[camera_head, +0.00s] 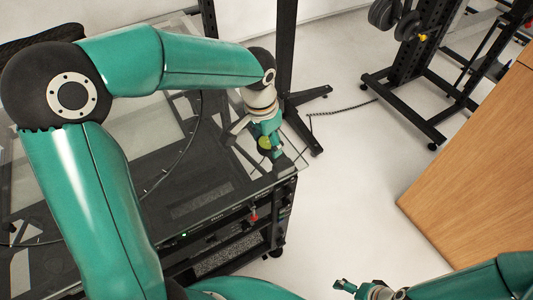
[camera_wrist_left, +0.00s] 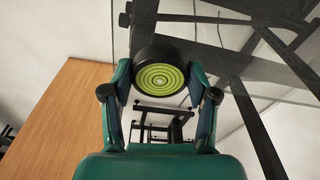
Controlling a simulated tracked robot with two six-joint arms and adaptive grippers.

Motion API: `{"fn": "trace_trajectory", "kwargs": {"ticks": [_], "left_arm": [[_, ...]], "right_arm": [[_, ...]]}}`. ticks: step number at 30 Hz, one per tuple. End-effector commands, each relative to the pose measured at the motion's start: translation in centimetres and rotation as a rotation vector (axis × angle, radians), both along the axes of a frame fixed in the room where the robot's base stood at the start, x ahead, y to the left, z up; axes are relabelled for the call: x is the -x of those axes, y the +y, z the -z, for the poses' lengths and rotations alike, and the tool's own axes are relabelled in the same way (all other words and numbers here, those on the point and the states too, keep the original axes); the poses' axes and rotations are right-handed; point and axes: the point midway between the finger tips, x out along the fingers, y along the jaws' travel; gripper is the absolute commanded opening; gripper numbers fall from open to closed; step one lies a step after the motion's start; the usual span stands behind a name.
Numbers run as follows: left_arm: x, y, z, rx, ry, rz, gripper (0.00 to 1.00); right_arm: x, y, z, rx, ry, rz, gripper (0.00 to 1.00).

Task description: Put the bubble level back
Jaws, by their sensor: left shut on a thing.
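The bubble level (camera_head: 264,143) is a small round disc with a yellow-green face. In the left wrist view the bubble level (camera_wrist_left: 160,78) shows a black rim and concentric rings. My left gripper (camera_head: 270,147) is shut on it, with a finger on either side, near the right corner of the glass-topped table (camera_head: 215,185). In the left wrist view my left gripper (camera_wrist_left: 160,82) points at the level's ringed face. I cannot tell whether the level touches the glass. My right gripper (camera_head: 350,288) is at the bottom edge, away from the table, and its opening is unclear.
A black cable lies across the table. A black upright stand (camera_head: 286,60) rises just behind the table's right corner. A wooden surface (camera_head: 480,170) is at the right, and a black rack with weights (camera_head: 395,18) stands behind. White floor is clear between them.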

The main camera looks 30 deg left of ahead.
Motion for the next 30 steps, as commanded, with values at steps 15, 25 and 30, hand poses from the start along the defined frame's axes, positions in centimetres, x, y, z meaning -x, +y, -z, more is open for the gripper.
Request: {"fn": "trace_trajectory", "kwargs": {"ticks": [15, 25, 30], "left_arm": [[0.0, 0.1, 5.4, 0.0, 0.001, -0.003, 0.21], [0.0, 0.1, 5.8, 0.0, -0.001, -0.003, 0.21], [0.0, 0.1, 5.8, 0.0, -0.001, -0.003, 0.79]], "right_arm": [[0.0, 0.0, 0.1, 0.0, 0.0, 0.0, 0.84], [0.0, 0.0, 0.3, 0.0, 0.0, 0.0, 0.84], [0.0, 0.0, 0.3, 0.0, 0.0, 0.0, 0.84]]}}
